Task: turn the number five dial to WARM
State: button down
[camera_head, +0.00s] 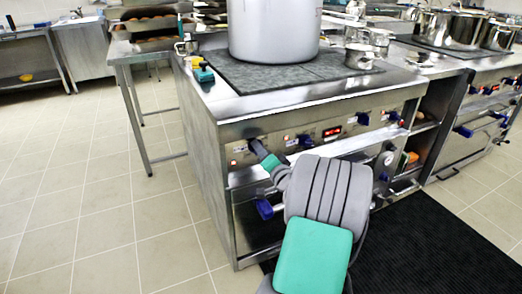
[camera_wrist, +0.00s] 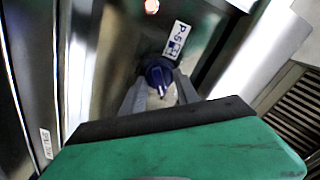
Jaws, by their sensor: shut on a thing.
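A dark blue dial (camera_wrist: 158,73) with a pale pointer mark sits on the steel stove panel in the wrist view. A label reading P-5 (camera_wrist: 177,39) is beside it. My gripper (camera_wrist: 160,90) has a finger on each side of the dial and is shut on it. In the head view my gripper (camera_head: 258,148) reaches the left end of the stove's front panel (camera_head: 237,161), and the dial there is hidden behind it. I cannot read a WARM mark in either view.
Other blue knobs (camera_head: 305,141) line the panel to the right, by a red display (camera_head: 332,132). A large pot (camera_head: 274,30) stands on the stove top (camera_head: 230,103). A blue handle (camera_head: 264,208) is below the panel. Tiled floor (camera_head: 130,225) is clear at left; a black mat (camera_head: 430,240) lies at right.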

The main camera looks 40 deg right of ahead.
jog(key=c, duration=0.9)
grip_release()
jog(key=v, duration=0.8)
jog(key=shift+p, duration=0.4)
jog(key=shift+w+r, duration=0.1)
